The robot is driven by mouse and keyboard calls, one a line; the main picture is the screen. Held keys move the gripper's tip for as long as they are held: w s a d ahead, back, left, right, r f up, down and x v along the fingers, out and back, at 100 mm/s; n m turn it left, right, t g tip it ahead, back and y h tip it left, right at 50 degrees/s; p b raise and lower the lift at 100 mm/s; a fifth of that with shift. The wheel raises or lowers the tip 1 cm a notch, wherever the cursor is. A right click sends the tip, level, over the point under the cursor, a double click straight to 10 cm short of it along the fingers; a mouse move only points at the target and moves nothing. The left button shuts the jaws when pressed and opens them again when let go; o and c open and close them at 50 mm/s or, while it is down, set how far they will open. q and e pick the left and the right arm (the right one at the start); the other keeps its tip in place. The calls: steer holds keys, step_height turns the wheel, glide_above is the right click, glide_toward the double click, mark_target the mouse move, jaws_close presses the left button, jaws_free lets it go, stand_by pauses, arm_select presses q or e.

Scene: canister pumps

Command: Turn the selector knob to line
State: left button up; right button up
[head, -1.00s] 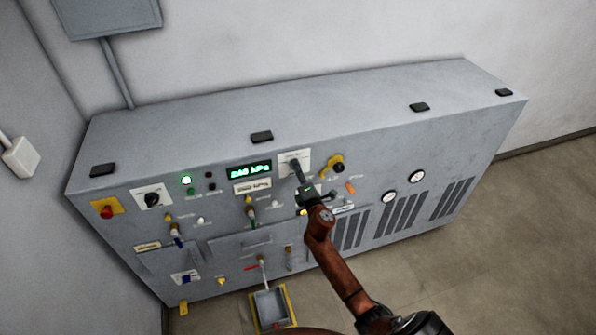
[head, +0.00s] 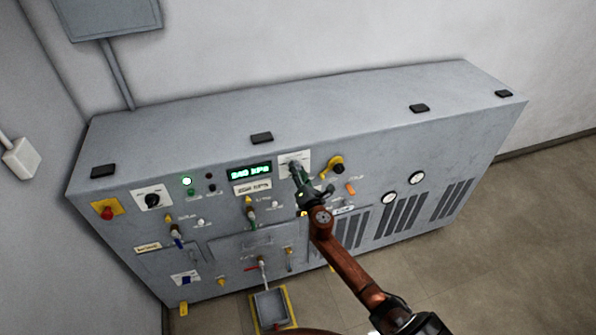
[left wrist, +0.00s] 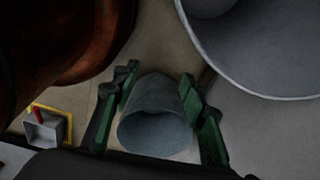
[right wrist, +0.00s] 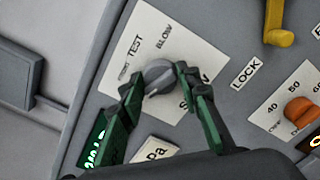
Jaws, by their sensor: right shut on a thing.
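The selector knob (right wrist: 160,76) is a grey knob on a white plate (right wrist: 140,37) lettered TEST and BLOW, with other lettering partly hidden by my fingers. In the head view the plate (head: 294,158) is at the top of the cabinet front, right of the green display. My right gripper (right wrist: 162,92) is shut on the knob, one green finger on each side. It also shows in the head view (head: 303,178), covering the knob there. My left gripper (left wrist: 160,105) shows only in its wrist view, fingers wide apart.
A yellow knob (head: 335,164) and an orange knob (right wrist: 299,111) are right of the selector. The green display (head: 250,171) is left of it. Valves and a red button (head: 106,212) sit further left. A grey tray (head: 271,307) is low in front.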

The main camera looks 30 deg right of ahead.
steer(key=shift+f, duration=0.15)
steer(key=o, duration=1.1)
steer(key=v, duration=1.2)
